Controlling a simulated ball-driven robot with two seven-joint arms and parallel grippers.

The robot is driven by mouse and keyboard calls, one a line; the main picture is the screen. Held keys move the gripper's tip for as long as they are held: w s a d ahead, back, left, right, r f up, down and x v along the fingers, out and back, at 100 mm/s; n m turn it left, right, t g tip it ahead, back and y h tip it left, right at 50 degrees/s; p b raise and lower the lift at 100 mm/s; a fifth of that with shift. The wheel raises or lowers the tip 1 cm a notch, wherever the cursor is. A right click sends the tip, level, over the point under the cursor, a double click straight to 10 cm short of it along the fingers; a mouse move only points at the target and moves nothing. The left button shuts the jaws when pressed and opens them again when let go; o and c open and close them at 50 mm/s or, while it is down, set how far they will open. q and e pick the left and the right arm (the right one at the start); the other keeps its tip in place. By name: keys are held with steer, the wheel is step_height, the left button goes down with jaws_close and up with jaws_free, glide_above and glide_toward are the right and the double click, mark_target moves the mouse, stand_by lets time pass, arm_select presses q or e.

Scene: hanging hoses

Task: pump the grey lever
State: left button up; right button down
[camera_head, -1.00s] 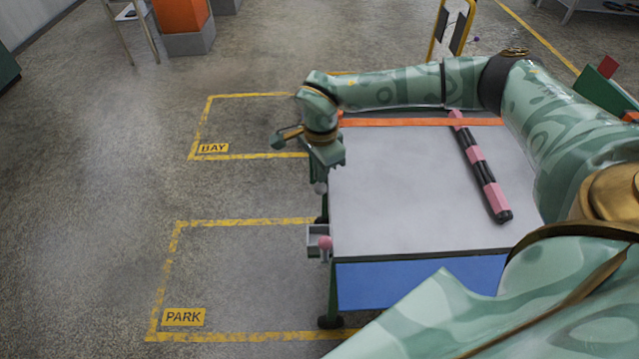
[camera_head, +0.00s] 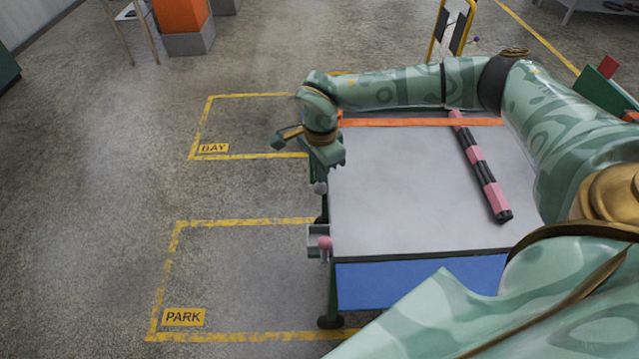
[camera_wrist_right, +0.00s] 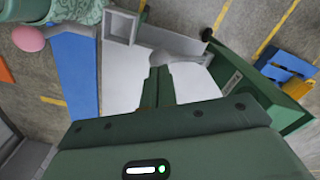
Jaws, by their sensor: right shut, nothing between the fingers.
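A second lever with a pink knob (camera_head: 325,243) stands nearer on the same table edge, by a small grey box (camera_head: 312,238). My left gripper is not in view.
The light grey table (camera_head: 400,215) carries a pink and black striped rod (camera_head: 477,160) and an orange strip (camera_head: 420,122) along its far side. A striped barrier (camera_head: 452,28) stands beyond. Floor marked BAY (camera_head: 213,148) and PARK (camera_head: 183,317) is clear at left.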

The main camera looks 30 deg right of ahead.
mark_target(321, 192)
steer(key=c, duration=2.1)
jaws_free()
steer(key=shift+c, duration=0.2)
steer(key=shift+o, duration=1.1)
steer(key=shift+f, duration=0.25)
steer(key=shift+f+b, duration=0.4)
steer(key=shift+f, duration=0.3)
steer(key=shift+s, duration=0.1)
steer(key=shift+s+a+f, duration=0.2)
steer(key=shift+s+f, duration=0.1)
steer(key=shift+f, duration=0.4)
steer(key=shift+s+a+f, duration=0.15)
steer(key=shift+s+f, duration=0.1)
steer(key=shift+f, duration=0.4)
